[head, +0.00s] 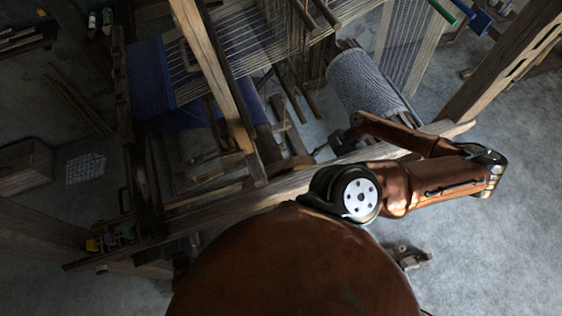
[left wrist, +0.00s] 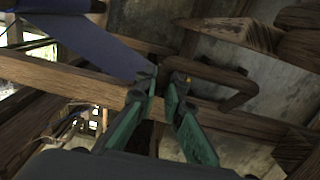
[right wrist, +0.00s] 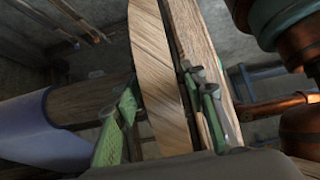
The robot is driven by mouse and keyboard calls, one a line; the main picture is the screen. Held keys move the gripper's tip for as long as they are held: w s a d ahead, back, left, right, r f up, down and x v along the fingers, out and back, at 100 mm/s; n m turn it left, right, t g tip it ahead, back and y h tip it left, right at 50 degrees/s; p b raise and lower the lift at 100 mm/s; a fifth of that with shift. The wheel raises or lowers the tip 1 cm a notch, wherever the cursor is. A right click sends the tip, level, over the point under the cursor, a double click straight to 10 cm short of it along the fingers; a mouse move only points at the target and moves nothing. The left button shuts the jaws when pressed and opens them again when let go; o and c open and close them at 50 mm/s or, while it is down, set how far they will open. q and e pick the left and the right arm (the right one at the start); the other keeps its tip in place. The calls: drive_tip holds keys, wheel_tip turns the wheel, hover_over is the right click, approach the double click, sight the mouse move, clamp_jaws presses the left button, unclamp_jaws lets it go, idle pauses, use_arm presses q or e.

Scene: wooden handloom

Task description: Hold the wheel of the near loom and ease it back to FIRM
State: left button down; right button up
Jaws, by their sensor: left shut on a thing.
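The near loom's wooden frame (head: 225,205) lies across the middle of the head view. A curved brown wooden bar (left wrist: 240,78), apparently the wheel's handle, runs right from the tips. The FIRM mark cannot be made out.
A blue cloth (head: 148,75) is on the loom at left. Wooden beams surround the gripper in the left wrist view. The floor (head: 500,240) at right is mostly clear.

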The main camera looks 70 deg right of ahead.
use_arm(q)
drive_tip(key=shift+r, duration=0.15)
use_arm(e)
drive_tip(key=shift+o, duration=1.1)
drive_tip(key=v, duration=0.9)
use_arm(q)
drive_tip(key=shift+d, duration=0.1)
use_arm(e)
drive_tip(key=o, duration=0.6)
drive_tip(key=shift+s, duration=0.1)
use_arm(q)
drive_tip(key=c, duration=2)
unclamp_jaws()
